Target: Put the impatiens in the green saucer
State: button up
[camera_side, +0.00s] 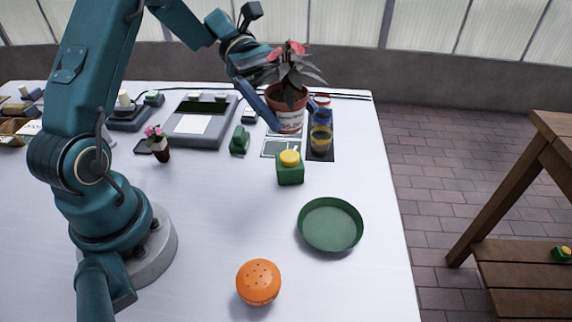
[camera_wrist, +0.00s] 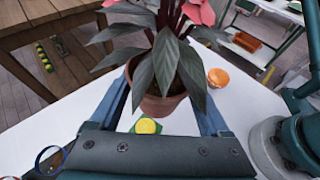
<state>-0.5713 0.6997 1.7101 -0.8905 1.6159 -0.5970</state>
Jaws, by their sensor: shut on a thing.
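The impatiens (camera_side: 287,97), a plant with red flowers and dark leaves in a terracotta pot, is at the back right of the white table. It also fills the middle of the wrist view (camera_wrist: 166,103). My gripper (camera_side: 284,106) is shut on its pot, with one finger on each side in the wrist view (camera_wrist: 162,92). The pot looks upright and seems to be above the table; the exact gap is unclear. The green saucer (camera_side: 330,226) lies empty at the front right of the table, apart from the pot. I cannot see it in the wrist view.
A green box with a yellow top (camera_side: 290,169) stands between plant and saucer. An orange dotted object (camera_side: 258,282) is left of the saucer, nearer the front. A yellow-banded jar (camera_side: 320,139) stands close to the pot. A small pink-flowered pot (camera_side: 158,145) is farther left.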

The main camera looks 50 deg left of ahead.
jog(key=shift+w+d+f, duration=0.15)
jog(key=shift+d+f, duration=1.65)
jog(key=shift+d, duration=0.05)
jog(key=shift+w+d+f, duration=0.15)
jog(key=shift+d+f, duration=1.6)
jog(key=shift+d, duration=0.1)
jog(key=shift+w+d+f, duration=0.15)
jog(key=shift+d+f, duration=1.65)
jog(key=shift+d, duration=0.05)
jog(key=shift+f, duration=0.4)
jog(key=o, duration=1.3)
jog(key=shift+o, duration=0.2)
